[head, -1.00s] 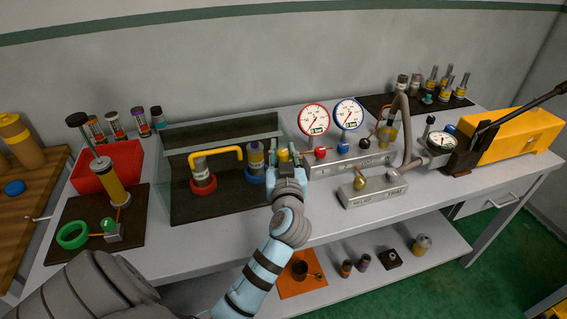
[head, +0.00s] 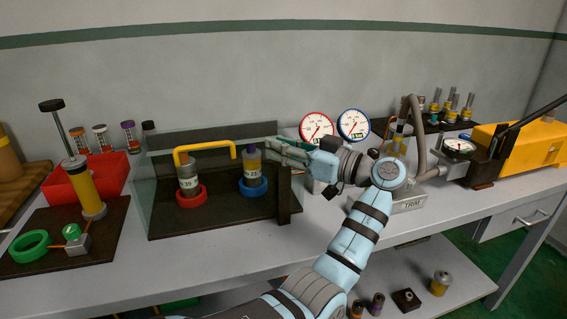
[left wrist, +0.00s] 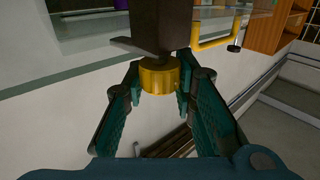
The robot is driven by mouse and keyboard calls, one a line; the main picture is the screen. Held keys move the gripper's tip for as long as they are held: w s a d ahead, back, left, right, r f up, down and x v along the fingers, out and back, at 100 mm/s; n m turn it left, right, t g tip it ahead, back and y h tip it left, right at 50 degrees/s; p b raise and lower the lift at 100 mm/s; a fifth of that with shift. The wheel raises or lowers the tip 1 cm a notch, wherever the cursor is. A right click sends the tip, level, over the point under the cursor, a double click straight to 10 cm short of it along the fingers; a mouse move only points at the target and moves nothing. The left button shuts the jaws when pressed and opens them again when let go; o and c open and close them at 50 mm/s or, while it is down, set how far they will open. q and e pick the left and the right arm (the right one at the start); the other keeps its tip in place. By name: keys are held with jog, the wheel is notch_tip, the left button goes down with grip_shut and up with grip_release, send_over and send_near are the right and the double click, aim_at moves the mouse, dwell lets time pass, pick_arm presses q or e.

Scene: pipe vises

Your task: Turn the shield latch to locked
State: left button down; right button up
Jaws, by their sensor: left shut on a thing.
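The shield latch shows in the left wrist view as a brass-yellow round knob (left wrist: 160,75) under a dark bracket (left wrist: 160,22). My left gripper (left wrist: 160,92) has its teal fingers on both sides of the knob and is shut on it. In the head view my left gripper (head: 277,150) points left at the top of a dark post (head: 284,203), and it hides the knob. The clear shield (head: 151,185) has a yellow bar handle (head: 206,149). The latch's locked or unlocked state cannot be read. My right gripper is not in view.
Behind the shield stand cylinders in a red ring (head: 191,197) and a blue ring (head: 253,188). Two gauges (head: 318,128) and a hose (head: 419,135) are close to my left arm. A red bin (head: 88,181) stands left. The bench front (head: 200,262) is clear.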

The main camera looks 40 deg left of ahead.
pick_arm(q)
jog(key=shift+f+n+g+b, duration=0.1)
jog(key=shift+n+g+b, duration=0.4)
jog(key=shift+g, duration=0.4)
jog(key=shift+n+g+h, duration=0.3)
jog(key=shift+n+g, duration=0.2)
jog(key=shift+g, duration=0.4)
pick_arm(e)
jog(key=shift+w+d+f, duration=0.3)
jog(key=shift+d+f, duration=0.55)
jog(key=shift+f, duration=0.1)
pick_arm(q)
jog(key=shift+n, duration=0.3)
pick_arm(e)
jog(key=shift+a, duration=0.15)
pick_arm(q)
jog(key=c, duration=1.3)
grip_release()
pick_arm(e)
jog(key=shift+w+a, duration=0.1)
